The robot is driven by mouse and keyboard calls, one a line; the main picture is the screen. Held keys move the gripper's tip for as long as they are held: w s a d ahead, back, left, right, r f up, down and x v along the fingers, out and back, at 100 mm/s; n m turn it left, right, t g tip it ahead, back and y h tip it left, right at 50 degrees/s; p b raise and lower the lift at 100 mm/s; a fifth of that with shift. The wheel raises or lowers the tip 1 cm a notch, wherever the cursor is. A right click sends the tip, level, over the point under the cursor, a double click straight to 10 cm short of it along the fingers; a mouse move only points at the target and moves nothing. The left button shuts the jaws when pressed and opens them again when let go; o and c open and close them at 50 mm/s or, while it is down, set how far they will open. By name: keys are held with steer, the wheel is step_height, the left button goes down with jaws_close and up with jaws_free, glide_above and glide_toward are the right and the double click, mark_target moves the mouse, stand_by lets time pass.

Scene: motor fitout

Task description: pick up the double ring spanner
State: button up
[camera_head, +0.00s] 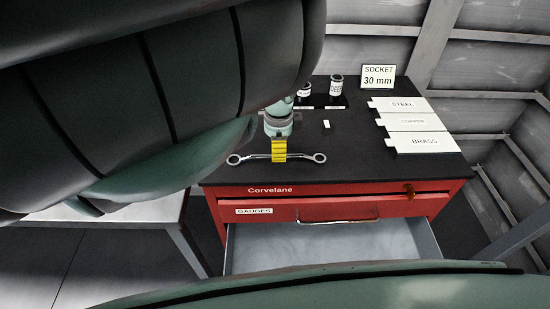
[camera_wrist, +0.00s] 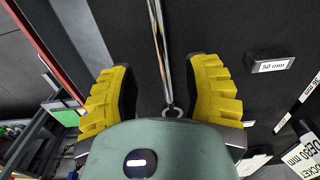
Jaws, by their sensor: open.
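The double ring spanner (camera_head: 303,156) is a long silver bar with a ring at each end. It lies crosswise near the front edge of the black cabinet top. My gripper (camera_head: 279,149), with yellow ribbed fingers, is over the middle of its shaft. In the wrist view the spanner (camera_wrist: 161,50) runs between my gripper's two fingers (camera_wrist: 160,68), with a gap on each side. The fingers are open. One ring shows near the palm; the far end runs out of frame. I cannot tell the height of the fingertips above the cabinet top.
The red cabinet (camera_head: 365,205) has an open grey drawer (camera_head: 320,246) below its GAUGES front. White plates marked STEEL, COPPER and BRASS (camera_head: 420,142) lie at right. A small white tag (camera_head: 326,124) lies nearby.

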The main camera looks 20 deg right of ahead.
steer(key=f, duration=0.3)
steer(key=shift+w+f, duration=0.1)
steer(key=shift+w, duration=0.1)
steer(key=shift+a+f, duration=0.15)
steer(key=shift+f, duration=0.4)
steer(key=shift+o, duration=0.2)
jaws_close()
